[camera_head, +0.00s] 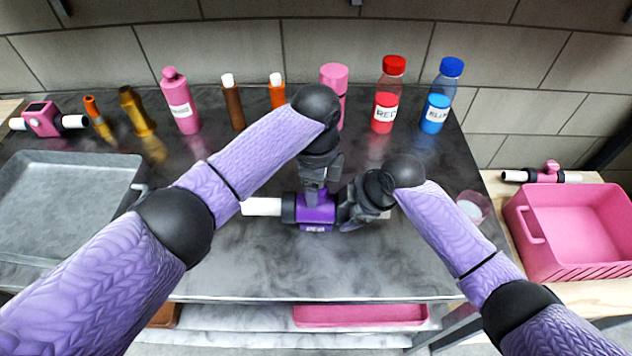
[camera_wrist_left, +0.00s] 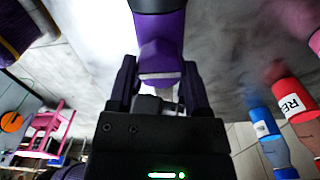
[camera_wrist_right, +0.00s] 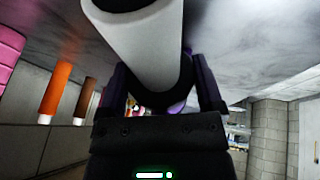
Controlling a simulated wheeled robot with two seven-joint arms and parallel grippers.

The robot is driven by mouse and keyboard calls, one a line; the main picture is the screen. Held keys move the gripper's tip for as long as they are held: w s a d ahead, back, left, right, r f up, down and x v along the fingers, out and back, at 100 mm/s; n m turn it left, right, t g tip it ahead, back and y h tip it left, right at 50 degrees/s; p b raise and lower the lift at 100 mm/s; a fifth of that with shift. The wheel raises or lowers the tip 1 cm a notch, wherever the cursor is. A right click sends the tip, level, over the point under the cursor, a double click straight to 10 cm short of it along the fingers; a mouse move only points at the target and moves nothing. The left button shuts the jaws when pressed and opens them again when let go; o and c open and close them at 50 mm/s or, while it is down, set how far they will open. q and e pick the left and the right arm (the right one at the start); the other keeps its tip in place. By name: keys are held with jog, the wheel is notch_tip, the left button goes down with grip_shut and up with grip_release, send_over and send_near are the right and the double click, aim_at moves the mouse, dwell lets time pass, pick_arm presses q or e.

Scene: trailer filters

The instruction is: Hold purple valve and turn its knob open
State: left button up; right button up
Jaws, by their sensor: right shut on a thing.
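The purple valve (camera_head: 317,213) lies on the dark marbled worktop in the head view, with a white pipe end (camera_head: 262,207) pointing left. My right gripper (camera_head: 358,207) is shut on the valve at its right side. In the right wrist view a white pipe end (camera_wrist_right: 150,40) fills the top and partly hides the grip. My left gripper (camera_head: 315,190) points down from above at the middle of the valve. In the left wrist view its fingers stand apart, one on each side of the purple knob part (camera_wrist_left: 160,45). Contact there is unclear.
Along the back stand a pink bottle (camera_head: 180,102), a red bottle (camera_head: 387,95), a blue bottle (camera_head: 440,97) and orange and brown tubes. A grey tray (camera_head: 65,205) lies left. A pink bin (camera_head: 575,230) and a pink valve (camera_head: 548,173) are right. The front worktop is clear.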

pick_arm(q)
jog(key=c, duration=0.6)
jog(key=n, duration=0.9)
jog(key=shift+n, duration=0.3)
jog(key=n, duration=0.4)
jog(key=shift+n, duration=2.1)
jog(key=shift+r, duration=0.1)
